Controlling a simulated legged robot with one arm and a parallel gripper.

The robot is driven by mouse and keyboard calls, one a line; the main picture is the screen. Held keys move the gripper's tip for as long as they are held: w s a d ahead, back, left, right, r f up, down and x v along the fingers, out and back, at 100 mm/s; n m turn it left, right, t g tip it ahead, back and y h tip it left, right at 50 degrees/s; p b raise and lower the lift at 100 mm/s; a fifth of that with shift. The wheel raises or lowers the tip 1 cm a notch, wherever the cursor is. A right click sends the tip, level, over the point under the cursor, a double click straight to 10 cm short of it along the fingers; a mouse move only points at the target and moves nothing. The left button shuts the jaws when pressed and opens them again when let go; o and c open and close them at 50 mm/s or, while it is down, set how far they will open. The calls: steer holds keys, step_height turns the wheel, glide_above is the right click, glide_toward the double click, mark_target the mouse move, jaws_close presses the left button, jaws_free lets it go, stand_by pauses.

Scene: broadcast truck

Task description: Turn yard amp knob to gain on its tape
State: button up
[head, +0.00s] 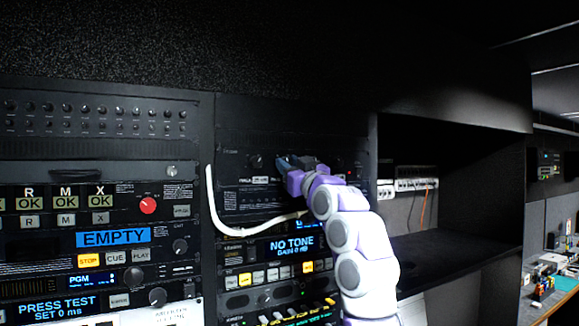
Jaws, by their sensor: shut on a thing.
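A black rack amp panel (232,198) sits in the upper part of the middle rack. A small dark knob (256,162) shows on its left side, with a pale tape label (261,180) below. My gripper (284,162) is at the panel front, to the right of that knob, with its fingers against the panel. It is shut on a knob, which the fingers hide. My wrist and arm cover part of the panel's right half. The lettering on the tapes is too small to read.
A white cable (222,226) loops from the left edge of the panel to beneath my wrist. The left rack holds a red knob (148,205) and lit buttons. An open dark bay (450,215) lies to the right.

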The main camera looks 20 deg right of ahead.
steer(key=shift+c, duration=1)
steer(key=shift+b, duration=0.5)
steer(key=shift+a+f+m+h+b, duration=0.1)
steer(key=shift+m+h+b, duration=0.3)
steer(key=shift+m+b, duration=0.55)
jaws_close()
steer(key=m+h+b, duration=0.1)
steer(key=m, duration=0.1)
steer(key=m+h+b, duration=0.1)
steer(key=b, duration=0.1)
steer(key=shift+r+m, duration=0.2)
steer(key=shift+m, duration=0.15)
jaws_free()
steer(key=shift+m+h+b, duration=0.35)
steer(key=shift+m+h, duration=0.05)
